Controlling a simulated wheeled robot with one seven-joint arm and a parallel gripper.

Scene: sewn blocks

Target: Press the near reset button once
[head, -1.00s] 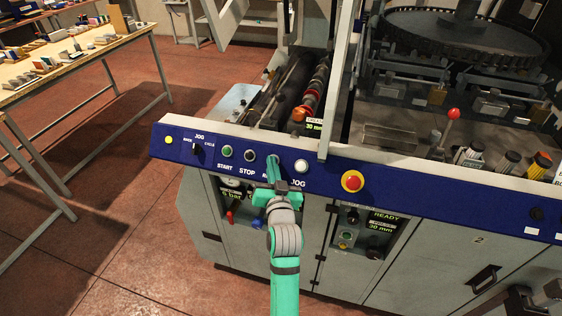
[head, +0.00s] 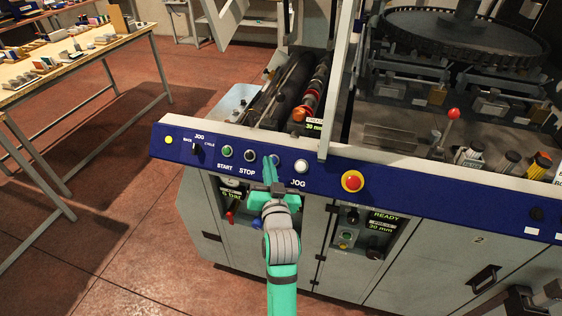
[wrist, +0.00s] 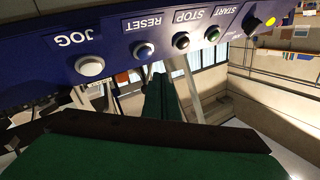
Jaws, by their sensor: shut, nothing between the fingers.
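In the wrist view the fingertips (wrist: 158,82) appear just below and right of the button. I cannot tell whether they touch the panel.
The green START button (head: 226,151) and the red emergency stop (head: 352,181) are on the same panel. A grey upright post (head: 340,85) rises behind it. Rollers lie beyond. A wooden table (head: 75,62) stands at the far left, with open floor between.

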